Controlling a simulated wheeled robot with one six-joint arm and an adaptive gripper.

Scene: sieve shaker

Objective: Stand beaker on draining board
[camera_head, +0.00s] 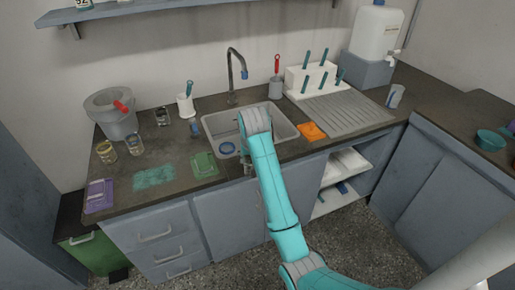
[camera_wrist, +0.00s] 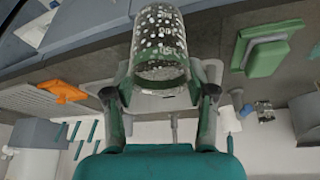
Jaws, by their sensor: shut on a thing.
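My gripper (camera_wrist: 160,92) is shut on a clear glass beaker (camera_wrist: 160,40) speckled with droplets. In the head view my gripper (camera_head: 247,160) is over the front edge of the sink (camera_head: 291,128), and my wrist mostly hides the beaker there. The grey ribbed draining board (camera_head: 350,112) lies to the right of the sink, apart from the gripper. It also shows at the left of the wrist view (camera_wrist: 28,104). The beaker's exact tilt is hard to tell.
An orange cloth-like item (camera_head: 311,131) lies between sink and draining board. A white peg rack (camera_head: 312,78) stands behind the board. A grey cup (camera_head: 395,96) stands at its right. A faucet (camera_head: 238,75) rises behind the sink. The board's ribbed surface is clear.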

